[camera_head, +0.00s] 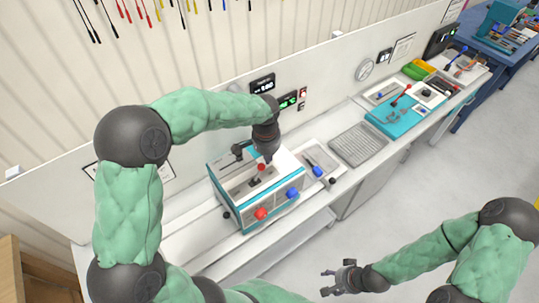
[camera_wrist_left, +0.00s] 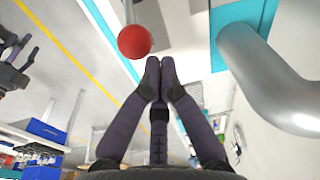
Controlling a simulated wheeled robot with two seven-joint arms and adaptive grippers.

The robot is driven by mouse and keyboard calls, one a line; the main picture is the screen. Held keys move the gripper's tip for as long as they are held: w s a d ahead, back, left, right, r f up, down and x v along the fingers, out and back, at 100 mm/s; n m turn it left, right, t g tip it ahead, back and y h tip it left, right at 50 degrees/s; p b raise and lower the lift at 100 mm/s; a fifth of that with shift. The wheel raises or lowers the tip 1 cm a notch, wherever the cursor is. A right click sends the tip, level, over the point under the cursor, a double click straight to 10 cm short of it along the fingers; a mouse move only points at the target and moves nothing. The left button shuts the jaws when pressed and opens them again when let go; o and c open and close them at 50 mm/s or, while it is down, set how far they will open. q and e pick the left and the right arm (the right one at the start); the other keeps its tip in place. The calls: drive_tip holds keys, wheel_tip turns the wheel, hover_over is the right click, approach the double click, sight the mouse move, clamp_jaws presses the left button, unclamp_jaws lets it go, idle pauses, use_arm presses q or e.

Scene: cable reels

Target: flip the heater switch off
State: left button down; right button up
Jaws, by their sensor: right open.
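My left gripper (camera_head: 267,157) is above a white and teal machine (camera_head: 236,187) on the bench. In the left wrist view its fingertips (camera_wrist_left: 160,68) are together with nothing seen between them. A red ball knob (camera_head: 261,167) on a lever is close to the fingertips; it also shows in the left wrist view (camera_wrist_left: 135,41), and I cannot tell whether they touch. Small red switches (camera_head: 302,92) sit on the wall beside the lit displays (camera_head: 288,101); their labels and positions are too small to read. My right gripper (camera_head: 340,278) is open and empty, away from the bench.
The machine's front has a red knob (camera_head: 261,213) and a blue knob (camera_head: 292,193). To its right are a panel with a blue-handled lever (camera_head: 317,171), a grey grid tray (camera_head: 358,144) and a teal unit (camera_head: 394,117). The floor around my right gripper is clear.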

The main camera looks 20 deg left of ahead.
use_arm(q)
drive_tip(key=shift+s+a+r+b, duration=0.1)
drive_tip(key=shift+b, duration=0.3)
drive_tip(key=shift+s+r+t, duration=0.1)
drive_tip(key=shift+s+t, duration=0.1)
drive_tip(key=shift+t, duration=0.1)
drive_tip(key=shift+a+h, duration=0.1)
drive_tip(key=shift+h, duration=0.2)
drive_tip(key=shift+b, duration=0.4)
drive_tip(key=shift+s+r+t, duration=0.1)
drive_tip(key=shift+t, duration=0.2)
